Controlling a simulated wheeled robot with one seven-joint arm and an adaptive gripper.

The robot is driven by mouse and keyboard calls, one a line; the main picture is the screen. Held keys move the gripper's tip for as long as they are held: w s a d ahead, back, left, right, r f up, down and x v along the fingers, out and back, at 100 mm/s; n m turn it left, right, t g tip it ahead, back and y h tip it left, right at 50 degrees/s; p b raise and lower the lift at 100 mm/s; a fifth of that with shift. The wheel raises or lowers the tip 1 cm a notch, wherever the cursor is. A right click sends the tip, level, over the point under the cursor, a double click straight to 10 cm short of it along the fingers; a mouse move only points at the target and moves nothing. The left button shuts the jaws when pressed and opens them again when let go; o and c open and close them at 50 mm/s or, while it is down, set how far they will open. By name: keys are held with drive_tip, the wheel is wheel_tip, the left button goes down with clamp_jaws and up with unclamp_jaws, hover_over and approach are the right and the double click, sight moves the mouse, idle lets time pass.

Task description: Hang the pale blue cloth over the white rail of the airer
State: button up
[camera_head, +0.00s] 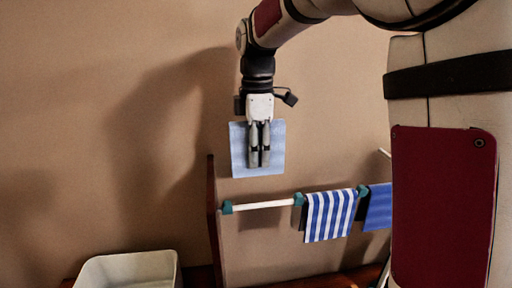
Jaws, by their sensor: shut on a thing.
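The pale blue cloth (238,150) hangs flat and roughly square from my gripper (260,164), in the upper middle of the head view. My gripper points down and is shut on the cloth, with its fingers in front of the cloth's face. The white rail (265,205) of the airer shows below, a short way under the cloth's lower edge in the picture. The cloth looks apart from the rail. Teal fittings (227,207) sit at the ends of the bare white stretch.
A blue and white striped cloth (330,216) and a darker blue cloth (379,207) hang to the right of the bare rail. A dark red-brown upright panel (213,215) stands at the rail's left end. A whitish bin (130,270) is at the lower left.

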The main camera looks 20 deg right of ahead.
drive_tip(key=shift+s+a+p, duration=0.25)
drive_tip(key=shift+s+p, duration=0.35)
drive_tip(key=shift+s, duration=0.75)
drive_tip(key=shift+s+a+p, duration=0.3)
drive_tip(key=shift+s+p, duration=0.3)
drive_tip(key=shift+s, duration=0.75)
drive_tip(key=shift+s+a+p, duration=0.25)
drive_tip(key=shift+s+p, duration=0.35)
drive_tip(key=shift+s, duration=0.75)
wheel_tip(320, 180, down, 14)
drive_tip(key=b, duration=0.3)
drive_tip(key=shift+f, duration=0.15)
drive_tip(key=o, duration=1.2)
